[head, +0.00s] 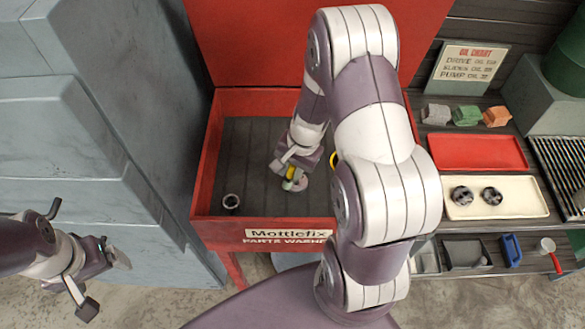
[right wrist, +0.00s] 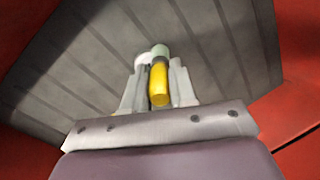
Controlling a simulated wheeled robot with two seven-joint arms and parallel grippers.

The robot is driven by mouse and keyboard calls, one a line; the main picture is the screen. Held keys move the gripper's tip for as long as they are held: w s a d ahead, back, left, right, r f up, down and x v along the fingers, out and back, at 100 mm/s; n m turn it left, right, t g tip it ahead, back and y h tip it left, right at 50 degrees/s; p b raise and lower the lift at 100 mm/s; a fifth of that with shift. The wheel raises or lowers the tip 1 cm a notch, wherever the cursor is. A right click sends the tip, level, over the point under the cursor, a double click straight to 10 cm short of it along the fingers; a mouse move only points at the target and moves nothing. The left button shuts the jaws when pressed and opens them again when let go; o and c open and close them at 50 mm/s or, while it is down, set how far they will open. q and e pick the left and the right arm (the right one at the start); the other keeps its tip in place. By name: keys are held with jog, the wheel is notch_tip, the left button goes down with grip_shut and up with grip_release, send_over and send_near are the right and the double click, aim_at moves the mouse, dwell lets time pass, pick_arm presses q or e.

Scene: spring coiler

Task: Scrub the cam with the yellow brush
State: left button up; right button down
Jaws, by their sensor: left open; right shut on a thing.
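The yellow brush (head: 291,172) is in my right gripper (head: 292,164), low inside the red parts washer. The right wrist view shows its yellow handle (right wrist: 159,86) between the two shut fingers (right wrist: 160,92), with a pale green end beyond. A small pale, pinkish round piece (head: 299,184) lies at the brush's lower end; it may be the cam, and I cannot tell whether the brush touches it. My left gripper (head: 104,282) is open and empty, outside the washer at the lower left.
The red washer (head: 203,170) has raised walls and a dark ribbed floor. To the right are a red tray (head: 478,152), a cream tray (head: 520,207) with two dark round parts, and a shelf below. My right arm hides the washer's right side.

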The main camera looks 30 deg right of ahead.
jog(key=shift+s+d, duration=0.35)
jog(key=shift+d, duration=0.2)
jog(key=shift+s+d, duration=0.3)
jog(key=shift+d, duration=0.2)
jog(key=shift+w+a, duration=0.35)
jog(key=shift+a, duration=0.25)
jog(key=shift+w+a, duration=0.35)
jog(key=shift+a, duration=0.25)
jog(key=shift+w+a, duration=0.1)
jog(key=shift+a, duration=0.05)
jog(key=shift+r+p, duration=0.1)
jog(key=shift+p, duration=0.25)
notch_tip(320, 180, up, 7)
jog(key=p, duration=0.6)
